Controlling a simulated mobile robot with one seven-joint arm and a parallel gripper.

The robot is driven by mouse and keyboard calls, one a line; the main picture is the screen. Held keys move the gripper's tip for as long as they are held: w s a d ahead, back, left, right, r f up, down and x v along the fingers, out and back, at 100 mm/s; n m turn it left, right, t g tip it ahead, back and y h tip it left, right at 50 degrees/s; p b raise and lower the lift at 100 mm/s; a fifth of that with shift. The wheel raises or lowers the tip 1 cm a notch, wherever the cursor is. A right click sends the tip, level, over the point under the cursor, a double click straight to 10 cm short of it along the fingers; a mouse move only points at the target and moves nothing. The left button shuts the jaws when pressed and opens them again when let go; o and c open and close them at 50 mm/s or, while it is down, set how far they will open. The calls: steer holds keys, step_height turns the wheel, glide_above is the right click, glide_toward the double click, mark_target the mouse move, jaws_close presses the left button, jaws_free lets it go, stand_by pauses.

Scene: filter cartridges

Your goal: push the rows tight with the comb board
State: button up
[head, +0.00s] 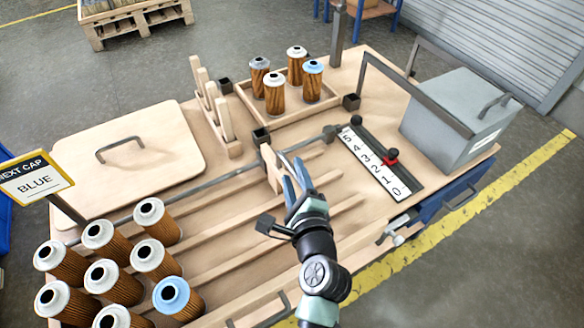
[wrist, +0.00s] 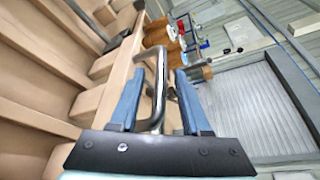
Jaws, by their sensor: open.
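A wooden board (head: 270,168), which looks like the comb board, stands upright at the far side of the long wooden rails, seen nearly edge-on. A metal loop handle (wrist: 158,85) shows in the wrist view, with wood beside it. My gripper (head: 295,178) is at this board; in the wrist view the handle lies between its blue fingers (wrist: 158,105), which are apart. I cannot tell whether either finger touches it. Several brown filter cartridges (head: 155,260) stand in rows at the near left, with white caps and one blue cap (head: 171,294). The board's teeth are not clearly visible.
A tray (head: 334,113) at the back holds several cartridges, one blue-capped. A rack with upright wooden pegs (head: 228,150) stands beside it. A numbered scale (head: 375,168) and grey box (head: 460,120) are at right. A lidded panel (head: 160,135) and a "NEXT CAP BLUE" sign (head: 38,182) are left.

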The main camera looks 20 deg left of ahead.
steer(key=shift+x, duration=1.1)
jaws_close()
stand_by(0.7)
